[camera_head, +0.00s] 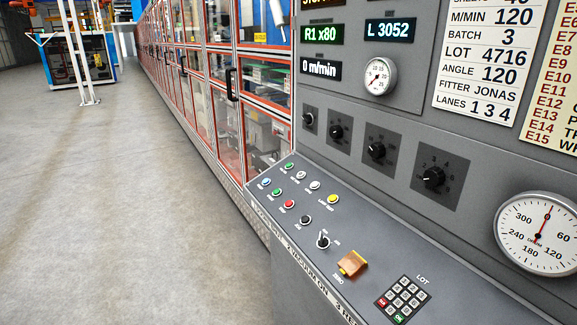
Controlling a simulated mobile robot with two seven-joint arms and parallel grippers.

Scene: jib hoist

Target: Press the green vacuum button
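Two green buttons sit on the sloping grey console: one in the upper row (289,166) and one in the lower row (277,192), between a blue and a red button. Their small labels are too blurred to read, so I cannot tell which is the vacuum button. Neither of my grippers is in view, and nothing covers the buttons.
Nearby on the console are a red button (289,204), a yellow button (333,198), a black toggle switch (323,242), an orange-brown cover (353,263) and a keypad (403,299). An upright panel with knobs and gauges rises behind. Open floor (130,210) lies left.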

